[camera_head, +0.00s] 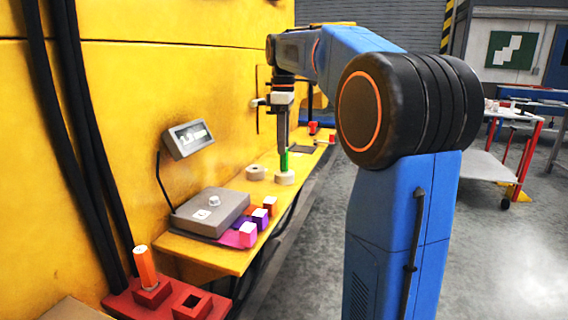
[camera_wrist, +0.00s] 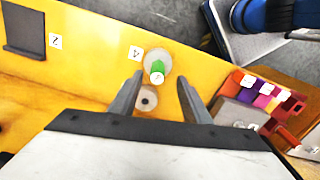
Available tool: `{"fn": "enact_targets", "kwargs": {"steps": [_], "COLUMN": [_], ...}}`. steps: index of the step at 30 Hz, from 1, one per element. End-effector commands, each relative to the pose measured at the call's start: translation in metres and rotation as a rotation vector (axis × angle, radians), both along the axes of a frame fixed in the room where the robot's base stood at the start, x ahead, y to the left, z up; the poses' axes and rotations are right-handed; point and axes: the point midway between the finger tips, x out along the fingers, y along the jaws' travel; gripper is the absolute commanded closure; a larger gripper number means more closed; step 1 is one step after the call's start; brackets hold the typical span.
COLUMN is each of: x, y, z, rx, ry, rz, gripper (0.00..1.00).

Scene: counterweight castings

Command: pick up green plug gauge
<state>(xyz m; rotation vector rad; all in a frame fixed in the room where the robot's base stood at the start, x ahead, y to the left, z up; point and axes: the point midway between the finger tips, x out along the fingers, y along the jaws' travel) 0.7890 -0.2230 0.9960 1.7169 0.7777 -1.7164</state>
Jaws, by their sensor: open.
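The green plug gauge (camera_head: 284,161) stands upright on a pale round casting (camera_head: 285,179) on the yellow bench. In the wrist view the green gauge (camera_wrist: 158,69) shows a pale round end and sits over the round casting (camera_wrist: 156,58). My gripper (camera_head: 283,148) points down right above the gauge. In the wrist view my gripper (camera_wrist: 158,88) is open, with its two fingers spread on either side below the gauge in the picture. The gauge does not look gripped. I cannot tell from the head view whether the fingers touch it.
A second round casting with a hole (camera_head: 256,172) lies beside the first. A grey scale (camera_head: 210,212) with a display (camera_head: 188,139) and several coloured blocks stand nearer. An orange hexagonal piece (camera_head: 145,266) stands in a red holder (camera_head: 166,298). A dark flat plate (camera_wrist: 24,29) lies farther along the bench.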

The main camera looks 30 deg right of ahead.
Motion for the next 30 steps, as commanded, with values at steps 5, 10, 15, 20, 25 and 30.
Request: {"fn": "enact_targets", "kwargs": {"steps": [5,10,15,20,25,30], "x": [0.001,0.003,0.003,0.003,0.003,0.003], "y": [-0.002,-0.004,-0.004,-0.004,-0.004,-0.004], "z": [-0.015,-0.038,-0.051,-0.053,-0.053,-0.052], "rx": [0.001,0.001,0.001,0.000,0.000,0.000], "ry": [0.002,0.002,0.001,0.000,0.000,0.000], "rz": [0.000,0.000,0.000,0.000,0.000,0.000], "gripper": [0.57,0.57,0.57,0.57,0.76,1.00]}}
